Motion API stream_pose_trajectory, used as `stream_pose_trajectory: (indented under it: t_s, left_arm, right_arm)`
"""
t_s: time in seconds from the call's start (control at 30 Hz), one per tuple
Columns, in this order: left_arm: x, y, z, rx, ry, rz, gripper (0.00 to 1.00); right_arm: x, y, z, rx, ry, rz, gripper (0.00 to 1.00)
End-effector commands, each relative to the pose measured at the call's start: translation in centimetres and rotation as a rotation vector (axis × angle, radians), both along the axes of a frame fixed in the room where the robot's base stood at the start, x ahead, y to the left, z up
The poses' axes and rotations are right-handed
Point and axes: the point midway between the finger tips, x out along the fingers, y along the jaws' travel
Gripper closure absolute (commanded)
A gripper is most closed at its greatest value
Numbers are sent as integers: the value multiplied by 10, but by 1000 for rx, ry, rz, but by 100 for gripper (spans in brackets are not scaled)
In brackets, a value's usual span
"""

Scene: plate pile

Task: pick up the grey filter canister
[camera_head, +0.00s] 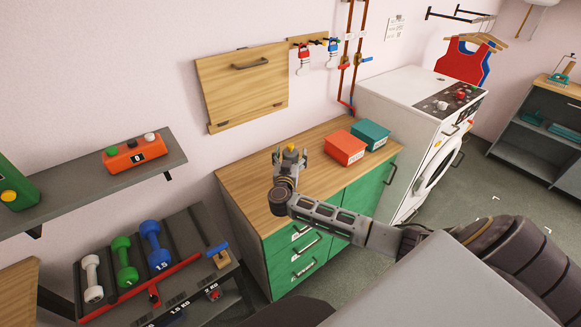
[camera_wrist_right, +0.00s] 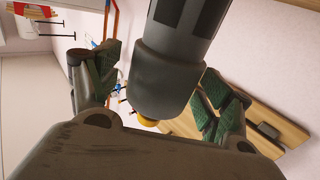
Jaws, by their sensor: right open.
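The grey filter canister (camera_wrist_right: 168,75) shows large in the right wrist view, between the two green-padded fingers of my right gripper (camera_head: 290,158). It has a grey collar, dark patches on its body and a yellow knob at one end. In the head view the yellow knob (camera_head: 291,147) shows among the fingers above the wooden counter, and my gripper hides most of the canister. The right gripper is open, with a finger on either side of the canister; gaps show beside it. The canister's base is hidden. My left gripper is not in view.
The wooden counter (camera_head: 244,183) holds a red box (camera_head: 344,148) and a teal box (camera_head: 371,133) to the right of my gripper. A wooden wall panel (camera_head: 225,90) hangs behind. A white washing machine (camera_head: 400,105) stands at the counter's right end.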

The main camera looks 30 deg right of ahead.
Motion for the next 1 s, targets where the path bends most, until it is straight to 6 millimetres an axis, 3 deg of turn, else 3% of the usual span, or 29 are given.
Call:
stream_pose_trajectory:
  t_s: [0.43, 1.0]
  left_arm:
    - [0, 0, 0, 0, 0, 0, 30]
    - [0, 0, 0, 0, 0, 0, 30]
  right_arm:
    - [0, 0, -1, 1, 1, 0, 22]
    - [0, 0, -1, 1, 1, 0, 95]
